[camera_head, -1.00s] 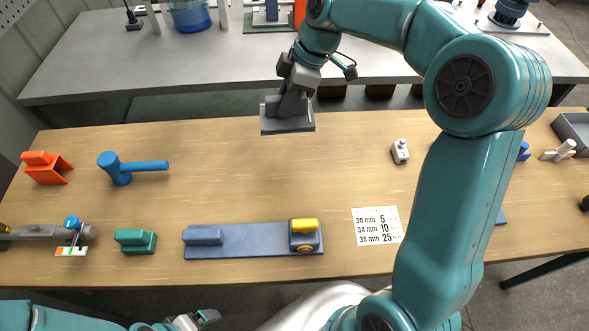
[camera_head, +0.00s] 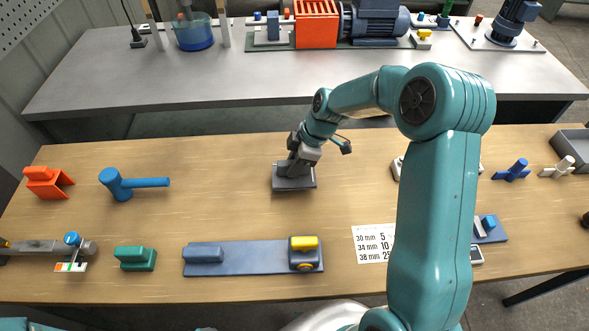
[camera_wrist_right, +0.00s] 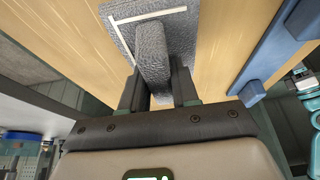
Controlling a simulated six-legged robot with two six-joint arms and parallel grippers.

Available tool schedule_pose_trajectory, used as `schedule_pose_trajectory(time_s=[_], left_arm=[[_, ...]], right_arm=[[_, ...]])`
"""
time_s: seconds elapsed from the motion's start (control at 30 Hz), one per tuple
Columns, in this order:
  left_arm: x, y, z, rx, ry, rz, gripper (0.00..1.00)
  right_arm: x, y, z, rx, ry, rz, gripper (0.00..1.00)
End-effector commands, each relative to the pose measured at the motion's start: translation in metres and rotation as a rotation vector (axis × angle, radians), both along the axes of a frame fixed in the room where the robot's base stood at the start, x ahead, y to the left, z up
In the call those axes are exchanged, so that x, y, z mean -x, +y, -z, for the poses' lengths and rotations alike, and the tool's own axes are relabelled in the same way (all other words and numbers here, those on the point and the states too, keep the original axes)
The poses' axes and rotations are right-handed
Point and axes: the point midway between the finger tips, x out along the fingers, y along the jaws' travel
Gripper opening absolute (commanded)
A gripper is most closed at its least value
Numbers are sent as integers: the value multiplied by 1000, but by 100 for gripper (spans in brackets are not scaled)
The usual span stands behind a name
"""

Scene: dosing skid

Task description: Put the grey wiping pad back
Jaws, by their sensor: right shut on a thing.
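The grey wiping pad (camera_head: 294,185) is a flat, rough grey plate with an upright grip block. My right gripper (camera_head: 299,160) is shut on that grip block, with the pad below the fingers. In the head view the pad is over the middle of the wooden table, low to its top; I cannot tell whether it touches. In the right wrist view the pad (camera_wrist_right: 177,30) shows a white L-shaped line on its plate, and its grip block sits between the fingers of the right gripper (camera_wrist_right: 158,85). My left gripper is not in view.
On the wooden table (camera_head: 225,190), a blue tray (camera_head: 258,258) at the front holds a blue block and a yellow-topped block. A blue hammer-like tool (camera_head: 135,184), an orange holder (camera_head: 47,182) and a green block (camera_head: 135,258) stand left. A printed card (camera_head: 372,244) lies right.

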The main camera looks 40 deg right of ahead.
Motion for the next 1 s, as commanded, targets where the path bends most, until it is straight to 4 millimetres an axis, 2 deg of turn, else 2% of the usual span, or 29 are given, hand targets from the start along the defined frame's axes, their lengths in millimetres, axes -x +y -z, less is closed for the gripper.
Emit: schedule_pose_trajectory(time_s=[0.1, 0.2, 0.63, 0.67, 0.7, 0.73, 1.0], left_arm=[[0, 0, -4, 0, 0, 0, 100], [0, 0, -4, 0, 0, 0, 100], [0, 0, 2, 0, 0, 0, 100], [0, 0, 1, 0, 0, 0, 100], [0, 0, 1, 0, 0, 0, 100], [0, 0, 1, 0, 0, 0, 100], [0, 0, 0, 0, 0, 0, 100]], right_arm=[[1, 0, 21, -4, 6, 1, 1], [1, 0, 30, -3, 4, 1, 1], [0, 0, 37, -1, 1, 1, 1], [0, 0, 36, -1, 2, 0, 36], [0, 0, 35, -1, 2, 0, 49], [0, 0, 35, -1, 2, 0, 55], [0, 0, 34, -1, 2, 0, 55]])
